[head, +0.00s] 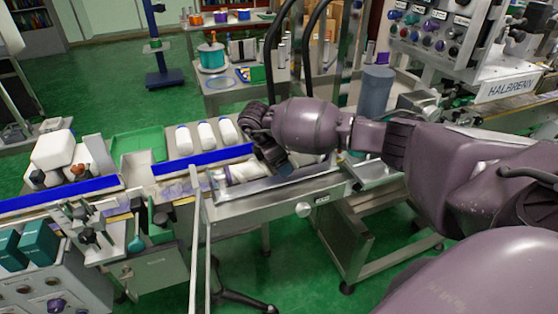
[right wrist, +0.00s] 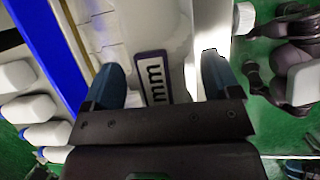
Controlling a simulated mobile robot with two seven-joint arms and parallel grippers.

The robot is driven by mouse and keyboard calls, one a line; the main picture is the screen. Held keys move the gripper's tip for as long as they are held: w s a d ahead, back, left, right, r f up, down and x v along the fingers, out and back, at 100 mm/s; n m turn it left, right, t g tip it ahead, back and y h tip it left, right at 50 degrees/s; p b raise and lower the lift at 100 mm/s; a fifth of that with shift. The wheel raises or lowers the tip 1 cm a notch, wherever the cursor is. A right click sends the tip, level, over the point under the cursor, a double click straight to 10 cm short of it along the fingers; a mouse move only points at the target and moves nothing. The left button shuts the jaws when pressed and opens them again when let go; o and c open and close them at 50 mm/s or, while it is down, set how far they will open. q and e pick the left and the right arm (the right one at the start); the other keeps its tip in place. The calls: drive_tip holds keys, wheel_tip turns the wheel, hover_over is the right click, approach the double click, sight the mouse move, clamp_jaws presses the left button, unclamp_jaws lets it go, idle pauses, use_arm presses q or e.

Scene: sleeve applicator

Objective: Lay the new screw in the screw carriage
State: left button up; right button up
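A white, ridged, screw-like piece (head: 240,173) lies in a long metal trough (head: 255,205) at the middle of the line in the head view. I cannot tell whether it is the new screw. My right gripper (head: 272,160) is low over its right end and hides part of it. In the right wrist view the blue fingertips (right wrist: 162,75) are wide apart. My left gripper is not in the head view.
Blue guide rails (head: 200,160) run along the conveyor, with several white bottles (head: 206,134) behind. A green tray (head: 138,143) lies to the left. A grey cylinder (head: 376,92) stands behind my right arm. A control panel (head: 440,35) is at the upper right.

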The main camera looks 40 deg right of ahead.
drive_tip(key=v, duration=1.2)
drive_tip(key=shift+p, duration=0.35)
